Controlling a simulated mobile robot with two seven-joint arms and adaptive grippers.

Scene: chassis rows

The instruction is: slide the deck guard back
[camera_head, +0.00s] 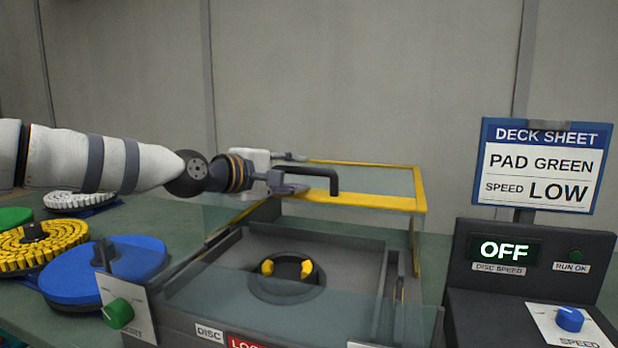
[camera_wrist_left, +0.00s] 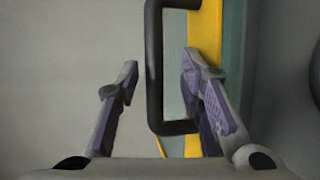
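The deck guard is a clear box with a yellow frame (camera_head: 370,201), standing over the back part of the grey deck (camera_head: 220,270). Its black handle (camera_head: 334,177) stands on the front yellow bar. My left gripper (camera_head: 292,184) reaches in from the left, at the handle's left end. In the left wrist view, the handle (camera_wrist_left: 154,70) runs between the two spread fingers of my left gripper (camera_wrist_left: 158,80), with gaps visible on both sides. The front of the deck is uncovered, showing a round recess with yellow lugs (camera_head: 287,268). My right gripper is not in view.
Blue (camera_head: 105,272), yellow (camera_head: 40,245), green (camera_head: 14,217) and white (camera_head: 78,200) pads lie on the bench at left. A green knob (camera_head: 118,313) is at the deck's front left. At right, a control box shows OFF (camera_head: 503,250) beneath the deck sheet sign (camera_head: 540,165).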

